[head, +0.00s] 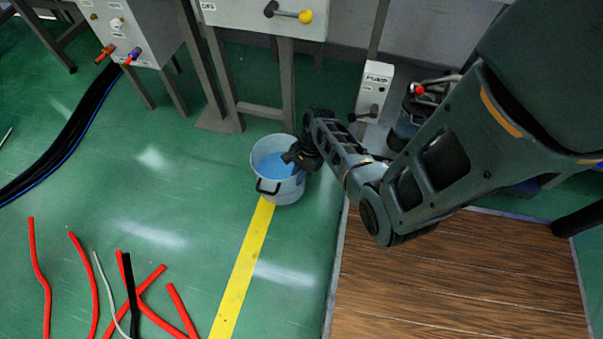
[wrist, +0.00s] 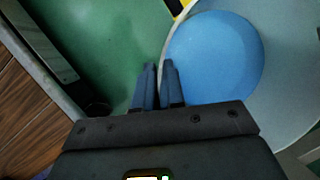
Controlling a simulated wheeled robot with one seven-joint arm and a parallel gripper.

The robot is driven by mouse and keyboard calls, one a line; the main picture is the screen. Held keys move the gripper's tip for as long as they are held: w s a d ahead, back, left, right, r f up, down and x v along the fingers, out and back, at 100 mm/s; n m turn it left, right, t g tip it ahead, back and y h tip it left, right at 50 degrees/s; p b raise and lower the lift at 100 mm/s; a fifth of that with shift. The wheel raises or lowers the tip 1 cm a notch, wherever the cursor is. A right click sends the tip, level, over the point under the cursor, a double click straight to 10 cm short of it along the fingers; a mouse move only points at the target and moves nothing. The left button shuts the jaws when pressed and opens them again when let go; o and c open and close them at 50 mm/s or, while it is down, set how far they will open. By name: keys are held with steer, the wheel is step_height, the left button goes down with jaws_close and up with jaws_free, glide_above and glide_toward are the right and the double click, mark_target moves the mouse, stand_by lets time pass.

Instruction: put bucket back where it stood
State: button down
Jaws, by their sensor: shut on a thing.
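The bucket (head: 279,190) is light grey-blue with a blue inside and a dark handle on its front. It is upright in the head view, at the top end of the yellow floor stripe; whether it touches the floor I cannot tell. My gripper (head: 297,157) is at its right rim. In the wrist view my gripper (wrist: 158,78) is shut on the bucket's rim, with one finger on each side of the wall. The bucket (wrist: 292,85) fills the right of that view, with its round blue inside showing.
Red, black and grey cables (head: 130,295) lie on the green floor at lower left. A wooden platform (head: 455,270) is at right. A metal stand (head: 265,110) is behind the bucket, and a white box with a lever (head: 373,90) is right of it.

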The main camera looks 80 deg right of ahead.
step_height(320, 180, down, 3)
steer(key=shift+d+f+b, duration=0.1)
steer(key=shift+b, duration=0.85)
steer(key=c, duration=1.7)
jaws_free()
steer(key=shift+f, duration=0.1)
steer(key=o, duration=0.5)
steer(key=shift+c, duration=0.2)
